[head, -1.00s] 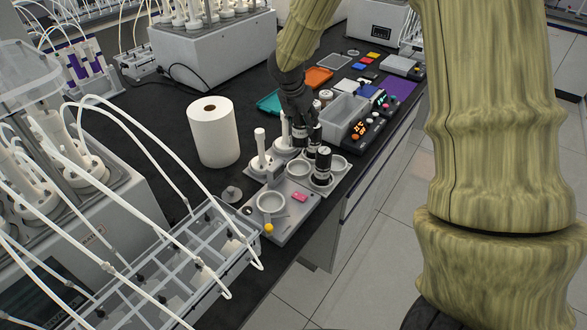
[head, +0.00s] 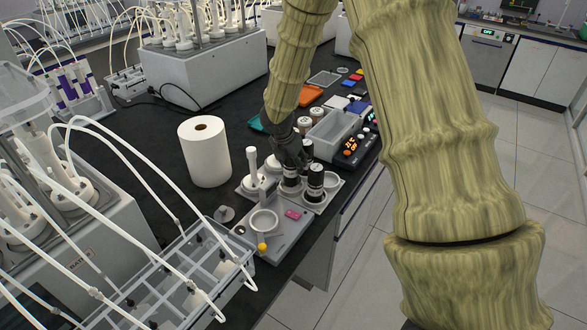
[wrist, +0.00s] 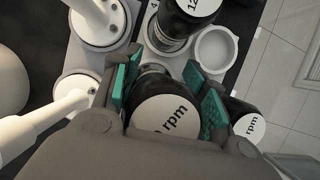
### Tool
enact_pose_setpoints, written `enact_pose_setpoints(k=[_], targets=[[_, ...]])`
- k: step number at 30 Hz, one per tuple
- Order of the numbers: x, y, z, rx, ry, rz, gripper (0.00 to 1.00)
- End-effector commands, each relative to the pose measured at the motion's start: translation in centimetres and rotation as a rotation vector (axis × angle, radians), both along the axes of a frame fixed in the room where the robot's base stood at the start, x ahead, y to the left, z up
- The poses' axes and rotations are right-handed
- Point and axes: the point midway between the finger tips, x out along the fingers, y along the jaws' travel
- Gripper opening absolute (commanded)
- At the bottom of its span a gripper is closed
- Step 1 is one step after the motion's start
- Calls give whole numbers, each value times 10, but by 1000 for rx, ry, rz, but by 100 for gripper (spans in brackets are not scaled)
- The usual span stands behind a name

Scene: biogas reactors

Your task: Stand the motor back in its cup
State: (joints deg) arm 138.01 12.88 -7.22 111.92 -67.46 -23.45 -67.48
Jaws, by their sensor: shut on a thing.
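My gripper (head: 288,160) is shut on a black motor (head: 291,180) with a pale top. In the wrist view, the held motor (wrist: 165,115) sits between the teal finger pads, with its "rpm" top towards the camera. It is over the grey cup tray (head: 247,190); whether its base is inside a cup is hidden. A second motor (head: 316,183) stands to its right, and also shows in the wrist view (wrist: 248,125). A third motor (head: 306,151) stands just behind; its labelled top (wrist: 202,6) is at the wrist view's upper edge. An empty cup (wrist: 215,48) is beside it.
White stirrer pieces (head: 252,170) stand left of my gripper, close to it. A paper roll (head: 205,152) is farther left. A plate with a dish (head: 263,222) lies in front.

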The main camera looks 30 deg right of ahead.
Motion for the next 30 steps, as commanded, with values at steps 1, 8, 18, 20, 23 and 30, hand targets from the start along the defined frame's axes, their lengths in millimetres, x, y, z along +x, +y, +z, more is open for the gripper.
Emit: enact_pose_setpoints(k=[1, 8, 18, 20, 23, 30], targets=[[-1, 0, -7, 0, 3, 2, 0], [0, 0, -28, -1, 2, 2, 0], [0, 0, -30, 0, 0, 1, 0], [0, 0, -32, 0, 0, 1, 0], [0, 0, -33, -1, 1, 1, 52], [0, 0, -33, 0, 2, 1, 64]])
